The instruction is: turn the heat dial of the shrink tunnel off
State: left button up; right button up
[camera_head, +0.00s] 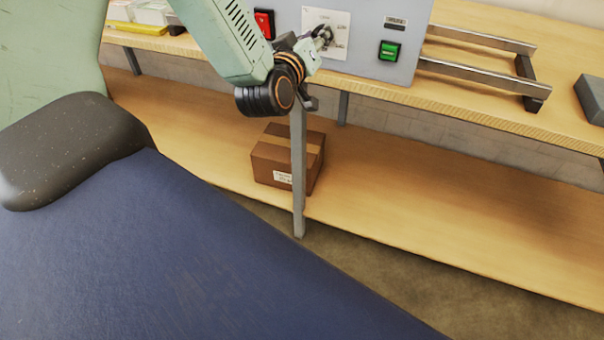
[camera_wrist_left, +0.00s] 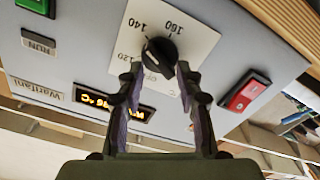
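The heat dial is a black knob (camera_wrist_left: 160,52) on a white plate (camera_wrist_left: 190,40) marked 120, 140 and 160; other lettering on the plate is partly hidden. In the head view the dial (camera_head: 326,33) sits on the grey front panel of the shrink tunnel (camera_head: 368,55). My left gripper (camera_wrist_left: 159,70) is open, its two fingertips on either side of the knob's near edge; whether they touch it I cannot tell. In the head view this gripper (camera_head: 316,42) is right at the dial plate. My right gripper is not in view.
A red switch (camera_head: 264,23) is left of the dial and a green one (camera_head: 389,50) right of it. A lit display (camera_wrist_left: 115,102) shows in the wrist view. Metal rails (camera_head: 480,70) extend right along the bench. A cardboard box (camera_head: 287,158) sits on the lower shelf.

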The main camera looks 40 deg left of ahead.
pick_arm(q)
jog(key=s+d+m+p, duration=0.2)
jog(key=s+m, duration=0.3)
jog(key=s, duration=0.3)
jog(key=s+d+f+g+h+b, duration=0.1)
jog(key=s+d+f+g, duration=0.2)
jog(key=f, duration=0.6)
jog(key=s+d+f+m+g+h+b, duration=0.1)
jog(key=s+d+f+g+b, duration=0.1)
jog(key=s+f, duration=0.3)
jog(key=s+d+f+m+g+h+b, duration=0.1)
jog(key=s+d+f+g, duration=0.3)
jog(key=f, duration=0.9)
jog(key=shift+f+g+h+b, duration=0.3)
jog(key=shift+f+h+b, duration=0.1)
jog(key=shift+h, duration=0.2)
jog(key=shift+o, duration=0.2)
